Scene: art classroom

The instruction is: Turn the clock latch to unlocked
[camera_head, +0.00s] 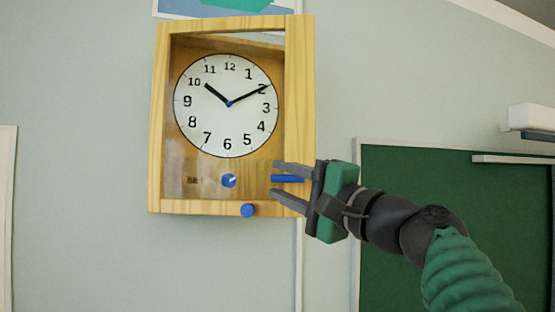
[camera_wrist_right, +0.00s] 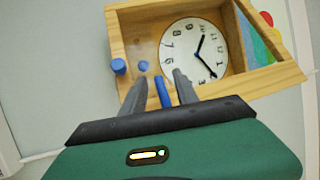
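The wall clock (camera_head: 158,120) is a wooden case with a clear front and a white dial (camera_head: 228,125); it also shows in the right wrist view (camera_wrist_right: 125,25). A blue bar-shaped latch (camera_head: 288,179) sits at the lower right of the case, lying level in the head view. My right gripper (camera_head: 275,184) is open, one finger above the latch and one below. In the right wrist view the blue latch (camera_wrist_right: 162,92) shows between the two fingers; I cannot tell whether they touch it. My left gripper is out of view.
A blue knob (camera_head: 248,211) is at the case's bottom edge, and a smaller blue knob (camera_head: 229,181) shows below the dial. A green chalkboard (camera_head: 400,170) hangs on the wall at right.

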